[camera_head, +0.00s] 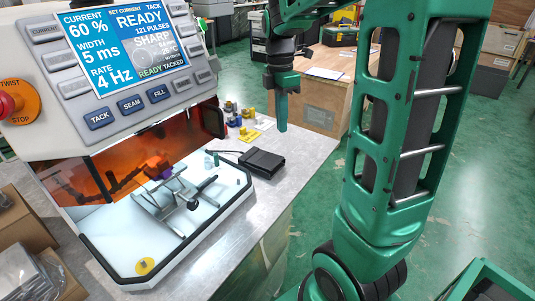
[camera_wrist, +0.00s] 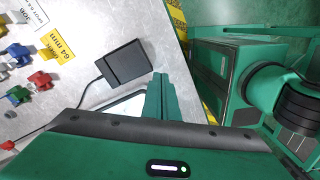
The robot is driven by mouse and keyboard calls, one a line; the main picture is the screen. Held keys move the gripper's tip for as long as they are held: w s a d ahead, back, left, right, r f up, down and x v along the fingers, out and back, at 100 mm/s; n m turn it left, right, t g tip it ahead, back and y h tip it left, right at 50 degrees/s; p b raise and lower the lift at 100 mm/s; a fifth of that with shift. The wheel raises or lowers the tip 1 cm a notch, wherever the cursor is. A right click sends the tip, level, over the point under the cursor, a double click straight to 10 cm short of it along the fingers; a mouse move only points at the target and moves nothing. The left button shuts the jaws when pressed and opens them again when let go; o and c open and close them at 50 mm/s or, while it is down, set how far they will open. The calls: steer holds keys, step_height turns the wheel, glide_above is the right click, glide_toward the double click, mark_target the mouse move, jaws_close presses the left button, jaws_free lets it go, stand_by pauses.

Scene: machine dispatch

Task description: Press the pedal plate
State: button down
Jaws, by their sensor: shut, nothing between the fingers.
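The pedal is a flat black box with a cable, on the metal bench right of the machine's white work tray. Its pedal plate (camera_head: 263,161) faces up in the head view. It also shows in the wrist view as the dark pedal plate (camera_wrist: 124,62), with its cable running left. My gripper (camera_head: 281,127) points down, its green fingers together and empty. In the head view it appears above and a little right of the pedal, apart from it. In the wrist view my gripper (camera_wrist: 160,80) is to the right of and below the pedal.
The machine's control panel (camera_head: 127,55) shows READY and stands left of the pedal. Small coloured pieces (camera_head: 240,118) lie on the bench behind the pedal, near a yellow label (camera_head: 250,135). A wooden crate (camera_head: 325,90) stands beyond the bench.

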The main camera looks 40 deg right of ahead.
mark_target(272, 162)
steer(key=w+n, duration=0.6)
steer(key=w, duration=0.1)
steer(key=shift+a+f+n, duration=0.3)
steer(key=shift+a+f, duration=0.05)
steer(key=shift+a, duration=0.05)
steer(key=shift+f, duration=0.15)
steer(key=f, duration=0.4)
steer(key=s+f, duration=0.1)
steer(key=f, duration=0.8)
steer(key=shift+s+d+f, duration=0.2)
steer(key=shift+s+f, duration=0.05)
steer(key=shift+f, duration=0.1)
steer(key=shift+s+d+f, duration=0.15)
steer(key=shift+s+f, duration=0.4)
steer(key=shift+f, duration=0.3)
step_height(272, 162, up, 14)
steer(key=shift+s+d+r, duration=0.15)
steer(key=shift+r, duration=0.05)
